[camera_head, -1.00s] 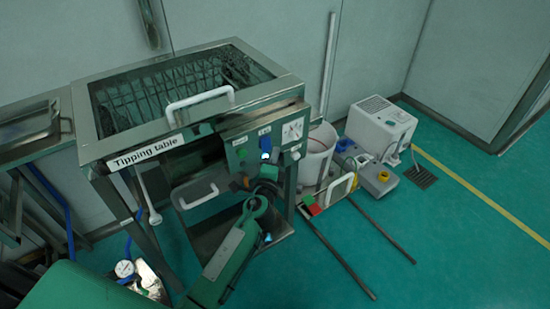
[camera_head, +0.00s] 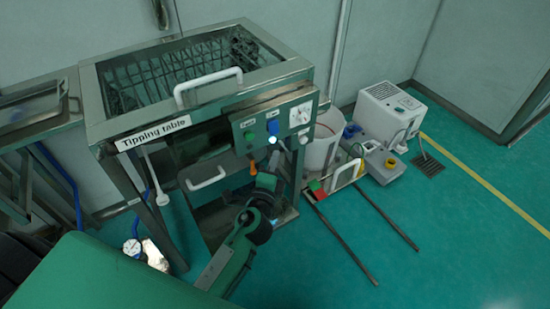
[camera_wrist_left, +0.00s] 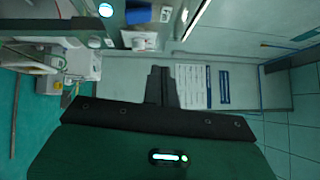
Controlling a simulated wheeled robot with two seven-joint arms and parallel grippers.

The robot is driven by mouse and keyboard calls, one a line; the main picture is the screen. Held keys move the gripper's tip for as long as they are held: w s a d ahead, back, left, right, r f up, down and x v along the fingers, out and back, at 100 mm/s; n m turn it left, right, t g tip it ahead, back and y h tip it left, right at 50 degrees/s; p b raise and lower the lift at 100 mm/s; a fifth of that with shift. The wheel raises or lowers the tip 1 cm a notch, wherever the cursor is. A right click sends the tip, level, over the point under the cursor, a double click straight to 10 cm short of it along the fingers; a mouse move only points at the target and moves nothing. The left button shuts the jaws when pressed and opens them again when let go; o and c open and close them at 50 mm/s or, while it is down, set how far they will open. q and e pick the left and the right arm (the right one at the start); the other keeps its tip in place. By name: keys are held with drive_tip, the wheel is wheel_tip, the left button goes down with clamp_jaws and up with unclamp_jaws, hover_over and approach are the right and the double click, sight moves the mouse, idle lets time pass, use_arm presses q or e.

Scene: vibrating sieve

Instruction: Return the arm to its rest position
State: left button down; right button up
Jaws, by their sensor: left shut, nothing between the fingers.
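My left gripper (camera_head: 268,178) is in front of the tipping table (camera_head: 205,100), just below its control panel (camera_head: 255,131). In the left wrist view its dark fingers (camera_wrist_left: 160,84) are together with nothing between them. The left arm comes up from the bottom of the head view and hides part of the table's lower front. The panel carries a green button, a blue switch, a lit white lamp (camera_head: 273,141) and a white dial (camera_head: 299,115). The gripper appears apart from the panel. My right gripper is not in view.
A white bucket (camera_head: 318,150), a grey container with a yellow cap (camera_head: 391,163) and a white box-shaped unit (camera_head: 388,108) stand right of the table. Two dark rods (camera_head: 387,216) lie on the green floor. The floor at the far right is mostly clear.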

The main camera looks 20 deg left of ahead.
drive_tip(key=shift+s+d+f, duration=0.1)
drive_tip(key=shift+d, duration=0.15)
